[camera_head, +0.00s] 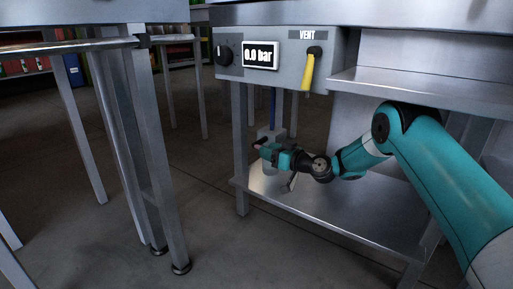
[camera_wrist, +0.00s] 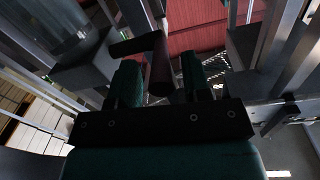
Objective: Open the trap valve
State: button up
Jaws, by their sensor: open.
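My gripper (camera_head: 266,150) is under the control panel, beside a grey trap unit (camera_head: 271,133) that hangs on a blue pipe. In the wrist view my gripper (camera_wrist: 160,82) has its two teal fingers apart. A dark T-shaped handle (camera_wrist: 160,66), which looks like the trap valve's lever, lies between the fingers, and its cross arm reaches left. I cannot tell whether a finger touches it. A clear cylindrical bowl (camera_wrist: 48,22) shows at the upper left of the wrist view. In the head view my gripper hides much of the trap and its valve.
The panel has a display (camera_head: 261,55) reading 0.0 bar, a black knob (camera_head: 223,54) and a yellow VENT lever (camera_head: 307,70) pointing down. A metal lower shelf (camera_head: 340,222) lies beneath my arm. Table legs (camera_head: 160,170) stand at the left, with open floor between.

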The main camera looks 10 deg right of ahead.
jog(key=shift+w+a, duration=0.25)
jog(key=shift+w, duration=0.05)
jog(key=shift+c, duration=0.3)
jog(key=shift+a, duration=0.1)
grip_shut()
